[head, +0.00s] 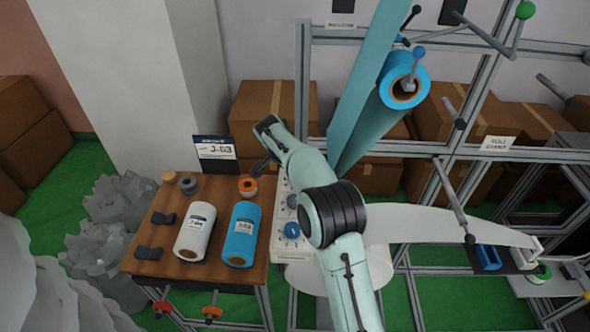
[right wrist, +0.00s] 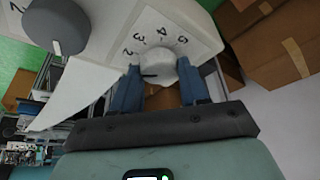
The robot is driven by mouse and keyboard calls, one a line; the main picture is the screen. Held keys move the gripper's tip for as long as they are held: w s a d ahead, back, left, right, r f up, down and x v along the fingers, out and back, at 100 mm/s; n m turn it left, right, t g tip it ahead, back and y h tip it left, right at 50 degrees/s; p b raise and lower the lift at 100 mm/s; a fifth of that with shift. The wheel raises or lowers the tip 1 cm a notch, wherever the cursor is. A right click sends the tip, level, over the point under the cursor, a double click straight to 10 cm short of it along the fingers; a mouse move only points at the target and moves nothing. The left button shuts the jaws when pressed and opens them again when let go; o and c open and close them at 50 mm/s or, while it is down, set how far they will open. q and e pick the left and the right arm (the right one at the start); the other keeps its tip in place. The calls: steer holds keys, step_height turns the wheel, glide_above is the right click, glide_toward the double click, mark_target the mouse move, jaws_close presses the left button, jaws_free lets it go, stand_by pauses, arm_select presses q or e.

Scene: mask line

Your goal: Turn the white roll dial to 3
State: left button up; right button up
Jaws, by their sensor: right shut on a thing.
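The white roll dial (right wrist: 160,62) shows in the right wrist view on a pale plate with a number scale. The figures 2, 3, 4 and 5 are readable around its far side. My right gripper (right wrist: 159,82) is shut on the dial, one blue finger on each side. A short dark mark lies on the dial's near left part, pointing left towards the left finger, below the 2. In the head view my right arm (head: 333,215) reaches over the control panel (head: 283,188) and hides this dial. My left gripper is not in view.
A large grey dial (right wrist: 58,28) stands left of the white one. A blue dial (head: 292,230) is lower on the panel. The wooden table (head: 215,188) holds a white roll (head: 194,232) and a blue roll (head: 242,234). A big blue roll (head: 404,84) hangs on the frame.

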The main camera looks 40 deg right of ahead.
steer(key=m+g, duration=0.1)
steer(key=m, duration=0.2)
steer(key=shift+w, duration=0.2)
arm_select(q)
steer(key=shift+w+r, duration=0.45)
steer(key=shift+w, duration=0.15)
arm_select(e)
steer(key=m+g, duration=0.1)
steer(key=m, duration=0.2)
steer(key=m+g+y, duration=0.1)
steer(key=m, duration=0.1)
steer(key=shift+m, duration=0.7)
steer(key=o, duration=1)
steer(key=shift+o, duration=0.2)
